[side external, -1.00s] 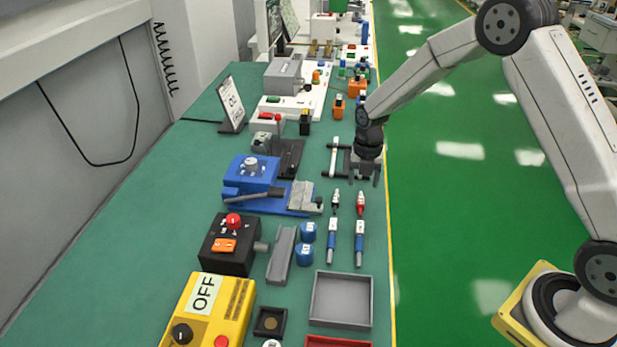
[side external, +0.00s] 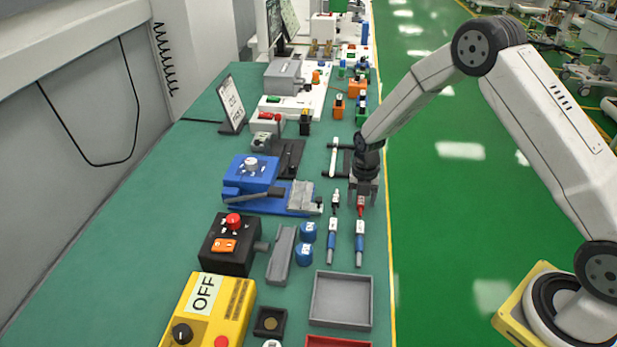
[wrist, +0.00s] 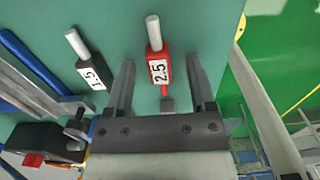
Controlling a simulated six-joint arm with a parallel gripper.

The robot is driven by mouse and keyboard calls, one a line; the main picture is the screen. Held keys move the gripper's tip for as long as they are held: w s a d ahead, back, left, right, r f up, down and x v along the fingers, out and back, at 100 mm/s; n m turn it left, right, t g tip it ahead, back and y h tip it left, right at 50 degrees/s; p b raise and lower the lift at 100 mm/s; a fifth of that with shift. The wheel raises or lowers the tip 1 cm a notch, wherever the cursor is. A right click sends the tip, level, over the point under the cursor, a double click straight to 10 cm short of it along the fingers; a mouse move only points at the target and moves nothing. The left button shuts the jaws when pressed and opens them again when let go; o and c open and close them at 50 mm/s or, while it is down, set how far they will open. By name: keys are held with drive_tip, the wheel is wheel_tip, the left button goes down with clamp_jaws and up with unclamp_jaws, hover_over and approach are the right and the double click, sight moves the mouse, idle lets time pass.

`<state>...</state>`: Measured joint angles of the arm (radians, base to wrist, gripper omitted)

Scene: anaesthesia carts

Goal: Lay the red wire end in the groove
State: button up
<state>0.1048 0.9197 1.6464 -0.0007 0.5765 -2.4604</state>
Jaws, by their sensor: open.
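The red wire end (side external: 360,205) lies on the green bench top, near its right edge. In the wrist view it is a red block (wrist: 158,68) marked 2.5 with a pale rod at one end. My gripper (side external: 363,198) is open above it, with one finger on each side in the wrist view (wrist: 160,64); I see no contact. The blue device (side external: 252,173) stands to the left, with a grey ridged block (side external: 302,195) on its base. I cannot tell for certain which part is the groove.
A black wire end (side external: 335,198), marked 1.5 in the wrist view (wrist: 91,72), lies just left of the red one. Two blue-handled tools (side external: 359,244) (side external: 331,244) lie nearer the camera. A grey tray (side external: 341,300) and grey channel piece (side external: 282,254) are farther front.

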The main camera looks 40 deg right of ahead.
sight(361, 200)
drive_tip(key=shift+f, duration=0.1)
idle(0.4)
clamp_jaws()
idle(0.3)
drive_tip(key=shift+r, duration=0.6)
wheel_tip(361, 200, up, 2)
drive_tip(key=s+a+r, duration=0.1)
drive_tip(key=s+r, duration=0.8)
drive_tip(key=s, duration=0.5)
drive_tip(key=shift+r, duration=0.4)
